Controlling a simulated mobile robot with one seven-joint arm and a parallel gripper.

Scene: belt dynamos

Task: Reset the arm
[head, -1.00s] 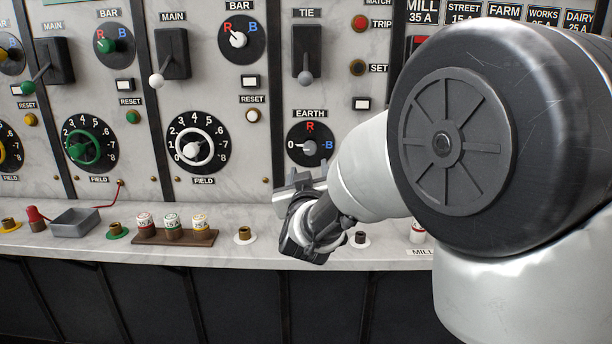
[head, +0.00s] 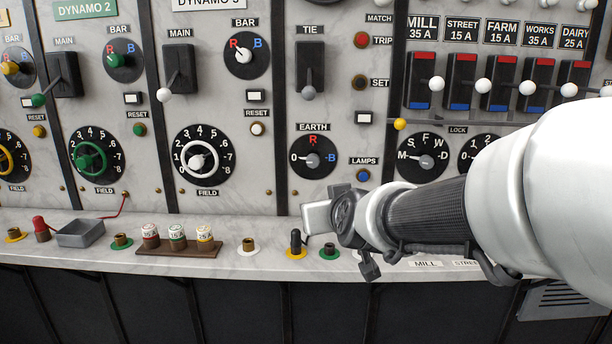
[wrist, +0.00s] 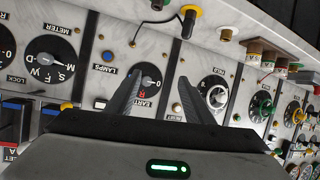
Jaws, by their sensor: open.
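My gripper (head: 318,212) is at the lower middle of the head view, in front of the switchboard (head: 300,110) and above its ledge. Its jaws are apart and empty. In the wrist view the two fingers (wrist: 155,98) point toward the panel, with the EARTH dial (wrist: 150,76) showing between them. In the head view the EARTH dial (head: 313,157) is up and left of my wrist. My arm fills the lower right and hides part of the ledge and the panel there.
On the ledge (head: 110,255) stand a fuse rack (head: 178,250), a grey tray (head: 80,234), a red plug (head: 40,229), a black plug (head: 295,241) and several sockets. Several feeder switches (head: 459,80) with white knobs stick out at upper right.

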